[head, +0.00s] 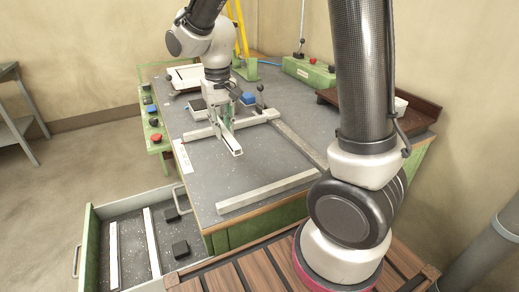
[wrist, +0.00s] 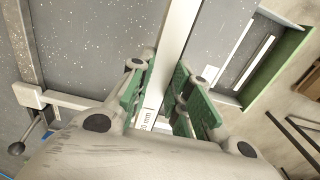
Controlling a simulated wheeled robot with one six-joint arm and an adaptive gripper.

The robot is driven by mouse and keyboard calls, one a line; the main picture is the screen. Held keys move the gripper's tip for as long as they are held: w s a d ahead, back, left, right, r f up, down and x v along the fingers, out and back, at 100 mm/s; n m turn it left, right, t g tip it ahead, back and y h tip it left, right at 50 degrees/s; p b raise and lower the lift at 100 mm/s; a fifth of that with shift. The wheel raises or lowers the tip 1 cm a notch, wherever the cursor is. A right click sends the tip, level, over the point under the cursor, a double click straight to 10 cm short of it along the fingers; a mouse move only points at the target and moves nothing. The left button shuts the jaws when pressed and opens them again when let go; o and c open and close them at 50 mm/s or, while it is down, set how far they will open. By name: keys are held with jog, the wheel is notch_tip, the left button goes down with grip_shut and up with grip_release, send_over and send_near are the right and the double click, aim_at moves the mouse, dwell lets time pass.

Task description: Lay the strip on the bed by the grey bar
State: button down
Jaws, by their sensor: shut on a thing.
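My gripper (head: 222,124) is shut on a pale strip (head: 232,144) above the grey bench bed (head: 195,178). In the wrist view the strip (wrist: 178,40) runs away between the green fingers of my gripper (wrist: 162,85), and printed "mm" lettering shows near its held end. I cannot tell whether the strip touches the bed. A grey bar (head: 268,192) lies along the bed's front, apart from the strip. Another grey bar (head: 298,143) runs along the right; it shows at left in the wrist view (wrist: 26,40). A paler bar (head: 200,133) crosses behind my gripper.
A black-knobbed lever (head: 260,95) stands at the paler bar's right end. An open drawer (head: 88,225) at front left holds two pale strips (head: 152,240) and black blocks. A green control box (head: 308,70) and a brown tray (head: 420,108) stand farther back. The bed's middle is clear.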

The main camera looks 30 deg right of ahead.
aim_at(232, 164)
jog(key=shift+s+d, duration=0.45)
jog(key=f, duration=1)
jog(key=shift+s+d, duration=0.1)
jog(key=shift+s, duration=0.3)
jog(key=shift+f, duration=0.15)
jog(key=c, duration=1.3)
grip_release()
